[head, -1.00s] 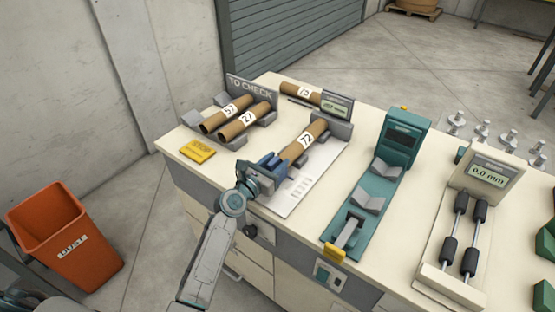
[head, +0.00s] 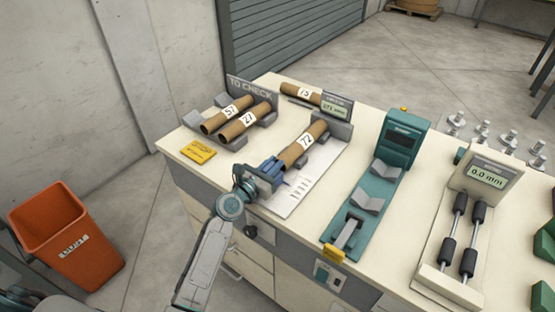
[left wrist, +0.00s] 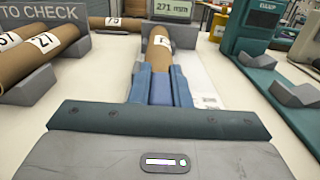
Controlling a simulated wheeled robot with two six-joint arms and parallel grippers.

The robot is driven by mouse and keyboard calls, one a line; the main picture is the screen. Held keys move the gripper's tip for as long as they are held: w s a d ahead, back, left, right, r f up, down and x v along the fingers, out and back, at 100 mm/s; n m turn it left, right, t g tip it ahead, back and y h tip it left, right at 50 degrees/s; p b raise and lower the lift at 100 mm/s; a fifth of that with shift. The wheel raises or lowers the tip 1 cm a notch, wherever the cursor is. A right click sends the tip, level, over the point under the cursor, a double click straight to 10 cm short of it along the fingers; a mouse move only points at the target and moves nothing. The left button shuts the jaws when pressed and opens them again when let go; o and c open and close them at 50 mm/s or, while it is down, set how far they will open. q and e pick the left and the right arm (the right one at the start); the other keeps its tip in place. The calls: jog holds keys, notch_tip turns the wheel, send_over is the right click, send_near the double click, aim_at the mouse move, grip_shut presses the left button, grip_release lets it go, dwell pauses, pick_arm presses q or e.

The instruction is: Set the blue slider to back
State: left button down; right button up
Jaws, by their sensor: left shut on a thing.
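My left gripper (head: 272,169) is at the near end of the white measuring plate (head: 285,205). In the left wrist view its fingers (left wrist: 161,88) are shut around the blue slider (left wrist: 161,90). Cardboard tube 72 (head: 303,146) lies along the plate just beyond the slider. Its near end is against or very close to the slider; I cannot tell which. A grey block (head: 336,128) stands at the tube's far end. The display (left wrist: 172,8) behind it reads 271 mm. My right gripper does not show.
Tubes 57 (head: 226,113) and 27 (head: 246,121) lie in grey cradles to the left, by the TO CHECK sign (head: 250,88). Tube 75 (head: 301,94) lies behind. A teal stand (head: 347,222) and a roller gauge (head: 440,275) stand to the right. An orange bin (head: 65,235) is on the floor.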

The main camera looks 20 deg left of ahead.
pick_arm(q)
jog(key=v, duration=0.2)
jog(key=shift+s+f, duration=0.15)
jog(key=shift+s, duration=0.1)
jog(key=shift+f, duration=0.2)
jog(key=c, duration=1.4)
grip_release()
jog(key=shift+o, duration=0.2)
jog(key=shift+a+r, duration=0.1)
jog(key=shift+r, duration=0.05)
jog(key=shift+s, duration=0.1)
jog(key=v, duration=1)
jog(key=shift+s+b, duration=0.35)
jog(key=shift+a, duration=0.15)
